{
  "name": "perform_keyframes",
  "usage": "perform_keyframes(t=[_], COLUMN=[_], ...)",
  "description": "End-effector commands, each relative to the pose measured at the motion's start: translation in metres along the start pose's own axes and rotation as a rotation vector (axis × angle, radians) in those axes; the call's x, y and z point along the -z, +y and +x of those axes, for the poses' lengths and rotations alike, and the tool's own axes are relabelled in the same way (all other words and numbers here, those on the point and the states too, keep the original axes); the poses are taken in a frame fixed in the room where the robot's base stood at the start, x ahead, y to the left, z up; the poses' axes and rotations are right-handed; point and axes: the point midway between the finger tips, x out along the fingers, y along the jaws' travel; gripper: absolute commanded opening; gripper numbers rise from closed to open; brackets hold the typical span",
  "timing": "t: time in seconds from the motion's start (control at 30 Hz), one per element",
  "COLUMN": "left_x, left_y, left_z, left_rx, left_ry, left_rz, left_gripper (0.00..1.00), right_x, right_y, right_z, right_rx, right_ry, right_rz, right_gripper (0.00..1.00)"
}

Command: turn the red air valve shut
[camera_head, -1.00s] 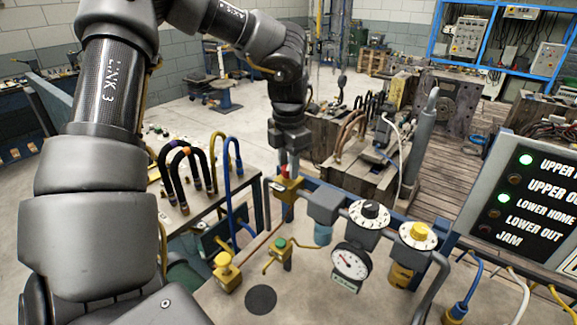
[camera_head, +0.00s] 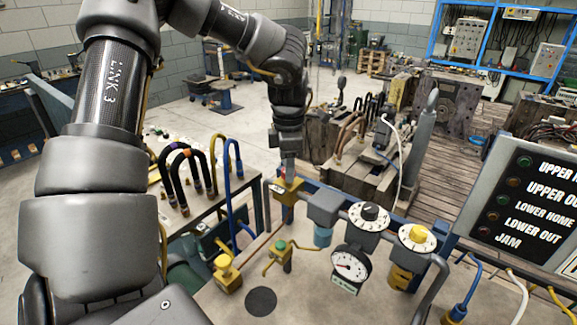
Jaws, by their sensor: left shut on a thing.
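The red air valve (camera_head: 280,181) sits on a yellow valve body (camera_head: 284,196) at the left end of the air line. Only a small bit of its red handle shows below my gripper. My left gripper (camera_head: 289,172) reaches down from above and is shut on the red handle. The fingers hide most of the handle, so its exact angle is hard to tell. My right gripper is out of view.
Right of the valve are a grey filter block (camera_head: 324,206), black-knobbed dial (camera_head: 369,216), yellow-knobbed dial (camera_head: 416,236) and pressure gauge (camera_head: 350,264). A lamp panel (camera_head: 524,205) with unlit lamps stands at right. Yellow fittings (camera_head: 227,272) stand in front.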

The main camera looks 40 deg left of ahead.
Motion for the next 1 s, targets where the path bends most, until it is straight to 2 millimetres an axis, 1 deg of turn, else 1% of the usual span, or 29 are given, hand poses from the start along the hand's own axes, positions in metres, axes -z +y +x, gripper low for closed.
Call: perform_keyframes(t=[0.27, 0.3, 0.43, 0.77, 0.87, 0.97, 1.0], left_x=[0.000, 0.000, 0.000, 0.000, -0.001, -0.001, -0.001], left_y=[0.000, 0.000, 0.000, 0.000, 0.001, 0.000, 0.001], left_z=[0.000, 0.000, 0.000, -0.002, -0.012, -0.029, -0.038], left_rx=[0.000, 0.001, 0.001, 0.000, -0.002, -0.003, -0.003], left_ry=[0.001, 0.001, 0.000, -0.001, -0.002, -0.005, -0.005], left_rz=[0.001, 0.001, 0.000, 0.000, -0.001, -0.001, -0.001], left_gripper=[0.09, 0.35, 0.52, 0.53, 0.53, 0.53, 0.53], right_x=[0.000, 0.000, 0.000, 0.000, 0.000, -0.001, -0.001], right_y=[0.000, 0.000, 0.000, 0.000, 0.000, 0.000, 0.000], right_z=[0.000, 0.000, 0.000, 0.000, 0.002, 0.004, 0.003], right_rx=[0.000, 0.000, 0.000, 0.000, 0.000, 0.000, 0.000], right_ry=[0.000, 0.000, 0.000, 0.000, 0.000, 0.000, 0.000], right_rz=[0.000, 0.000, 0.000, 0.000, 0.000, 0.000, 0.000], right_gripper=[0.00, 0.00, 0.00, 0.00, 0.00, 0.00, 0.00])
